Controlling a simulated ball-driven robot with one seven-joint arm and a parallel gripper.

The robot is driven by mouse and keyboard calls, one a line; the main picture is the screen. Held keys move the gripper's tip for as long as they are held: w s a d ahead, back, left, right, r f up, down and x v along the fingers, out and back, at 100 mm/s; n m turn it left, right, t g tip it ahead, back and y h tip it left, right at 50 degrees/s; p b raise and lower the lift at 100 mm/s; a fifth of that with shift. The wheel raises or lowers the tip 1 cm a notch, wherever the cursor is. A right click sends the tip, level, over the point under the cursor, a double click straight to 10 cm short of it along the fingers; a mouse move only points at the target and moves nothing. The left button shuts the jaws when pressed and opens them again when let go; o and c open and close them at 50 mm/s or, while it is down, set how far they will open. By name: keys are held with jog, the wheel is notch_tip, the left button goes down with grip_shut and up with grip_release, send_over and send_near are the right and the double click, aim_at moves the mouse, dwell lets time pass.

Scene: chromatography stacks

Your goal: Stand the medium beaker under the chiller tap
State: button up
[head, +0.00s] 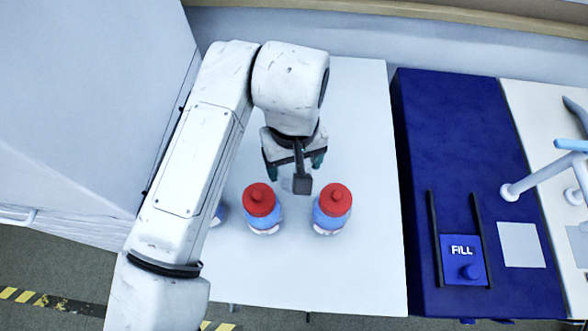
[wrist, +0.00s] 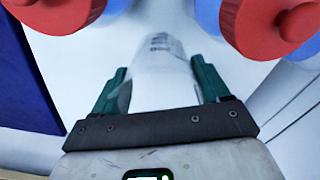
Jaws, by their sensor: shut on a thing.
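My gripper (head: 293,166) is over the white table in the head view, behind the red-capped bottles. In the wrist view its green fingers (wrist: 160,82) are shut on a clear glass beaker (wrist: 160,62) with a small dark marking. In the head view the beaker is mostly hidden by the gripper; I cannot tell whether it touches the table. A dark blue unit (head: 450,135) with a "FILL" panel (head: 463,260) stands at the right. A pale tap-like fitting (head: 545,175) with a light-blue part is at the far right; I cannot tell whether it is the chiller tap.
Two red-capped bottles (head: 262,212) (head: 333,212) stand on the white table (head: 365,270) in front of my gripper. Another bottle is partly hidden by my arm. A pale square (head: 521,245) lies right of the FILL panel. The table's right side is clear.

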aim_at(294, 168)
jog(key=shift+f, duration=2.05)
jog(key=shift+f, duration=0.15)
jog(key=o, duration=1.2)
notch_tip(294, 168, up, 13)
jog(key=p, duration=0.1)
jog(key=shift+f+p, duration=0.95)
jog(key=shift+f, duration=4.6)
